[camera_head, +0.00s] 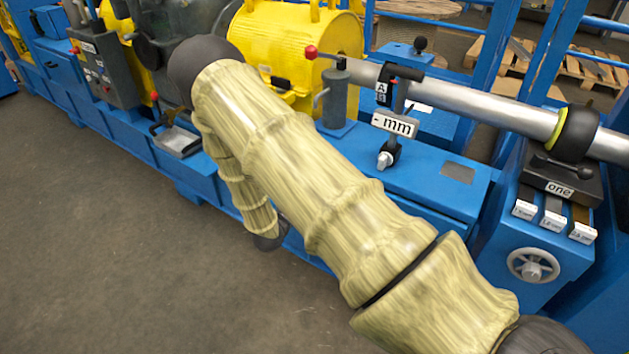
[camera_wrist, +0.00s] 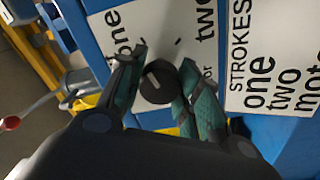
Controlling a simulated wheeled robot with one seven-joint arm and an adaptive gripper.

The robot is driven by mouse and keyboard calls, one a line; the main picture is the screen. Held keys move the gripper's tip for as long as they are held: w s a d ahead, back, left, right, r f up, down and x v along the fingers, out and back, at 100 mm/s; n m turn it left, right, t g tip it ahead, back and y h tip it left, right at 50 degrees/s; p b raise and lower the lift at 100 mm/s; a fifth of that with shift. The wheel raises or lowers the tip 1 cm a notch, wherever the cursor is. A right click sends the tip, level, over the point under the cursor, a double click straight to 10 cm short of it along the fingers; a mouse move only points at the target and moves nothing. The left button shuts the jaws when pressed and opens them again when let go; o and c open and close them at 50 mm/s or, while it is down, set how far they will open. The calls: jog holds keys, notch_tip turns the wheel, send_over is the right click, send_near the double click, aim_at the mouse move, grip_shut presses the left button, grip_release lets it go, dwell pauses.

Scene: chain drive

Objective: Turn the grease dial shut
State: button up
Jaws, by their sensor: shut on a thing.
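The grease dial is a dark round knob (camera_wrist: 157,83) with a pale pointer line, on a white label plate in the wrist view. The line slants toward the upper left of that picture. My gripper (camera_wrist: 163,66) has its two teal fingers on either side of the knob and is shut on it. The plate (camera_wrist: 155,22) around the dial bears the words "one" and "two" and short marks; part of it is hidden by the fingers. In the head view I cannot make out the dial or my gripper; my own arm covers much of the middle.
A second white plate (camera_wrist: 275,50) reading "STROKES one two" is right of the dial in the wrist view. A red-knobbed lever (camera_wrist: 12,123) is at the left. In the head view, the blue machine bench (camera_head: 440,205) carries a handwheel (camera_head: 533,265); grey floor (camera_head: 110,240) lies clear in front.

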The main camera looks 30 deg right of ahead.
jog(key=n+p, duration=0.2)
jog(key=n, duration=0.1)
jog(key=shift+r+n, duration=0.1)
jog(key=shift+n, duration=0.3)
jog(key=n+p, duration=0.2)
jog(key=n, duration=0.1)
jog(key=shift+n, duration=0.3)
jog(key=n+p, duration=0.1)
jog(key=n, duration=0.2)
jog(key=shift+n, duration=0.3)
jog(key=shift+f+n+p, duration=0.2)
jog(key=shift+n+p, duration=0.15)
jog(key=shift+n, duration=1.65)
jog(key=o, duration=1)
jog(key=shift+o, duration=0.2)
jog(key=shift+a, duration=0.1)
jog(key=v, duration=1.2)
